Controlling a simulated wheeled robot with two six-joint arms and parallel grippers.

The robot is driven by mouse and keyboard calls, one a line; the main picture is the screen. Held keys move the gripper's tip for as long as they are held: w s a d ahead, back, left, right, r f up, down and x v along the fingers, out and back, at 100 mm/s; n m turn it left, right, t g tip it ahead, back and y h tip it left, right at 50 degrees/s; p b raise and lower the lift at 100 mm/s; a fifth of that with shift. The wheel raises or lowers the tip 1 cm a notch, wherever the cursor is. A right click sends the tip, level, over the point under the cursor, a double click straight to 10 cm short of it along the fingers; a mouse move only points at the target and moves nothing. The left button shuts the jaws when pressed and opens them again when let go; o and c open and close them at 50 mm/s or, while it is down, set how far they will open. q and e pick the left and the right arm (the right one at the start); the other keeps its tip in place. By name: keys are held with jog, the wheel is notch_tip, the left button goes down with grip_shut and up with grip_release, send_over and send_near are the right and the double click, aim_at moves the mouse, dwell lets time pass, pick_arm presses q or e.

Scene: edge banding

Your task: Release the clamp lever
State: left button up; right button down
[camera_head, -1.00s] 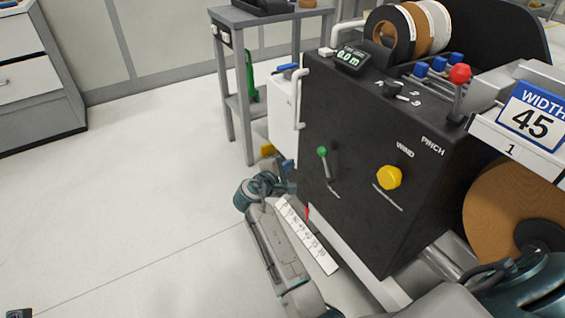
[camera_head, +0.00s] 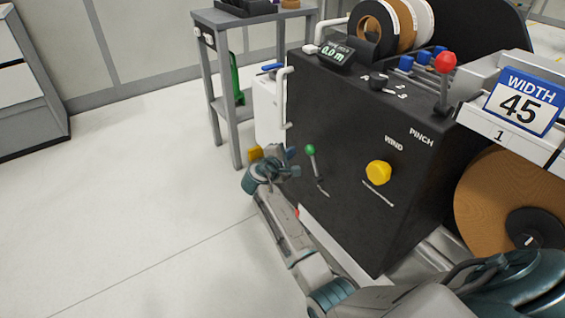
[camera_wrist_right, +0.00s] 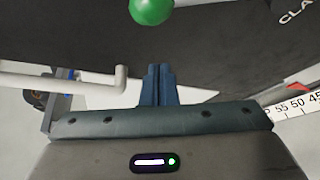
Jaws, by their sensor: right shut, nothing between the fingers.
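The clamp lever has a green ball knob (camera_head: 310,149) on a thin grey stem and stands on the front of the black machine. In the right wrist view the green knob (camera_wrist_right: 151,9) shows at the top edge, with part of a label reading "CLA" to its right. My right gripper (camera_head: 294,162) is just left of the lever in the head view, apart from it as far as I can see. In the wrist view its blue fingers (camera_wrist_right: 158,72) are together and empty, below the knob. My left gripper is not in view.
The black machine (camera_head: 340,215) also carries a yellow knob (camera_head: 379,172) and a red-knobbed lever (camera_head: 445,63). A white pipe handle (camera_wrist_right: 70,82) is left of my fingers in the wrist view. A grey side table (camera_head: 255,17) stands behind. Floor at left is clear.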

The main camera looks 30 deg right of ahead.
aim_at(314, 164)
jog(key=shift+s+d+r, duration=0.35)
jog(key=shift+s+d, duration=0.15)
jog(key=shift+s, duration=0.25)
jog(key=shift+s+d+r, duration=0.35)
jog(key=shift+s+d, duration=0.1)
jog(key=shift+s, duration=0.25)
jog(key=shift+s+r, duration=0.1)
